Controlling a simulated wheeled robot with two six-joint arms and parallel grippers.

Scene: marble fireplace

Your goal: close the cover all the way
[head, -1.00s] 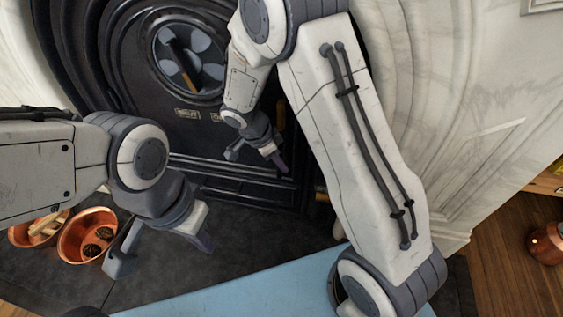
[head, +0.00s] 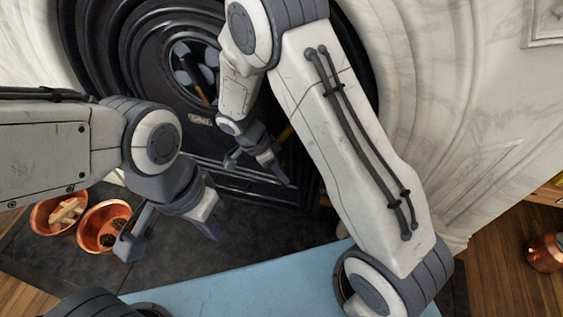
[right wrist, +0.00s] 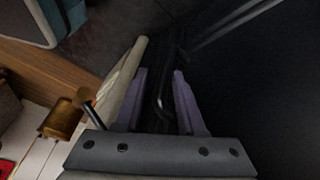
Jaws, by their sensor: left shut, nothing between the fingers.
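The black fireplace cover (head: 170,105) is at the top centre of the head view, with a round vent (head: 187,72) and a small label (head: 199,120). My right arm hides part of it, and I cannot tell how far it stands open. My right gripper (head: 278,172) is in front of the cover's lower part. In the right wrist view its purple fingers (right wrist: 158,100) are apart, with a dark curved edge or bar (right wrist: 163,88) showing between them. I cannot tell whether they touch it. My left gripper (head: 211,228) is shut and empty, lower and nearer, away from the cover.
Two copper buckets (head: 101,224) stand on the dark hearth (head: 255,240) at left. A light blue surface (head: 250,285) is at the front. Pale marble (head: 450,110) surrounds the right side, and a copper pot (head: 545,253) stands at far right.

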